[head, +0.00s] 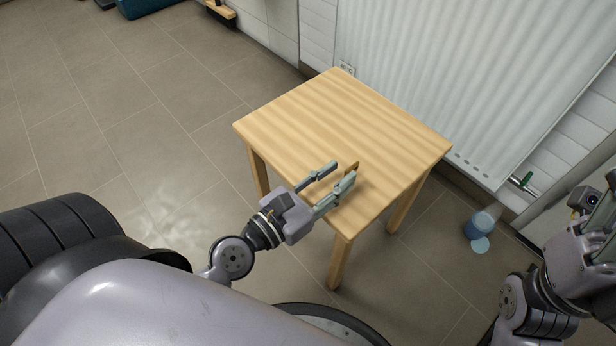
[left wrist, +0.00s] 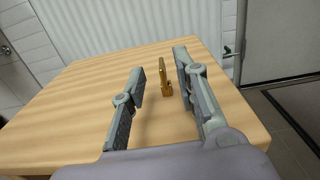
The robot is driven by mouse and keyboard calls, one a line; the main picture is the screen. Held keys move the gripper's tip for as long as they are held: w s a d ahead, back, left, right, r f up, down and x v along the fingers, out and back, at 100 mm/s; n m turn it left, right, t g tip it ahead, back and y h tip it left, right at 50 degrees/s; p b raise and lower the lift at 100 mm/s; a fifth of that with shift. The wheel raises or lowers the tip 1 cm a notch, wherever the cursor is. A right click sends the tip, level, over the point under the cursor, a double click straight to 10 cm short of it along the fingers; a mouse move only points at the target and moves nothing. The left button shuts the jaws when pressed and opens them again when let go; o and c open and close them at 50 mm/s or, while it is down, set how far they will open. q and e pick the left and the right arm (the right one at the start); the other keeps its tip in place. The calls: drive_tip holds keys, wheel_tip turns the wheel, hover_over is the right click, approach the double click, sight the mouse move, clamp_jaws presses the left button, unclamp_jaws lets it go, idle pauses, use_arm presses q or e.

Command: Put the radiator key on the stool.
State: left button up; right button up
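The radiator key (head: 352,167) is a small brass piece on the wooden stool (head: 330,110), near the front right part of its top. My left gripper (head: 338,177) is open over the stool's front edge, with gaps between the key and both fingers (left wrist: 162,75).
A white radiator (head: 470,80) stands on the wall behind the stool, with a green-handled valve (head: 527,180) at its lower right. The rest of the stool top is bare. The tiled floor at left is open.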

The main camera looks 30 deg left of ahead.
use_arm(q)
drive_tip(key=v, duration=0.7)
drive_tip(key=shift+s, duration=0.3)
drive_tip(key=shift+a, duration=0.1)
